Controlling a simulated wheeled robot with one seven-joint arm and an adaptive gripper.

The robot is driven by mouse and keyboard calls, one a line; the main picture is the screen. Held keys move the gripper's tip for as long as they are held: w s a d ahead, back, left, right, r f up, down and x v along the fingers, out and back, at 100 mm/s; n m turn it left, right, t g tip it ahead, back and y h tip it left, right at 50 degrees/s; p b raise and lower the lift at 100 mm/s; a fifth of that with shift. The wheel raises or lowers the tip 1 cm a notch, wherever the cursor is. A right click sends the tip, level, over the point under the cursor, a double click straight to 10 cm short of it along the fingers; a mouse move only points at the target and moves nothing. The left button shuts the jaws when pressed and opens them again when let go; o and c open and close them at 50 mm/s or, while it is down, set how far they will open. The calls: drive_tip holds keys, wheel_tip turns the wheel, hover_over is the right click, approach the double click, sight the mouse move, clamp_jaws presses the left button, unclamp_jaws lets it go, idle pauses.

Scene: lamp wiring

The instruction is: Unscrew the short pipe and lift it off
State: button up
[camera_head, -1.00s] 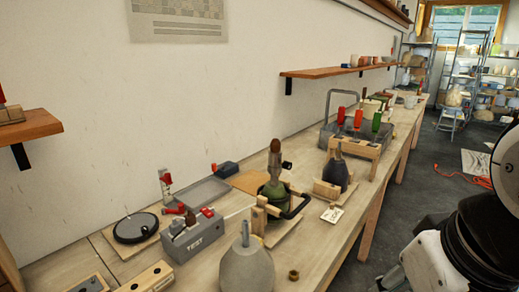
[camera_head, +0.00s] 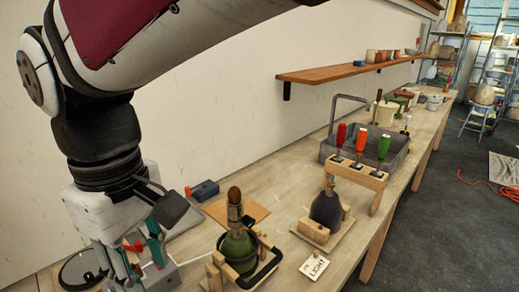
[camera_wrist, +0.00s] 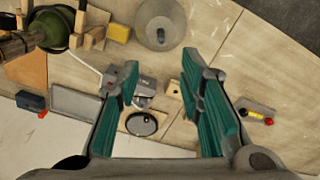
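The grey rounded lamp body (camera_wrist: 143,12) shows at the top of the wrist view, with a short dark pipe (camera_wrist: 161,36) standing out of its middle. In the head view both are out of sight. My gripper (camera_wrist: 160,62) is open and empty, its two teal fingers wide apart over the bench. The pipe lies beyond the fingertips, roughly centred between them, and nothing touches it. My gripper also shows at the lower left of the head view (camera_head: 135,270), pointing down.
A clamped green bottle (camera_head: 238,248) stands right of my gripper in the head view. A dark bottle (camera_head: 326,208) in a wooden cradle, a LIGHT card (camera_head: 314,265) and a screwdriver rack (camera_head: 355,172) are farther along.

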wheel_tip(320, 180, down, 14)
drive_tip(key=shift+a+r, duration=0.15)
idle(0.4)
clamp_jaws()
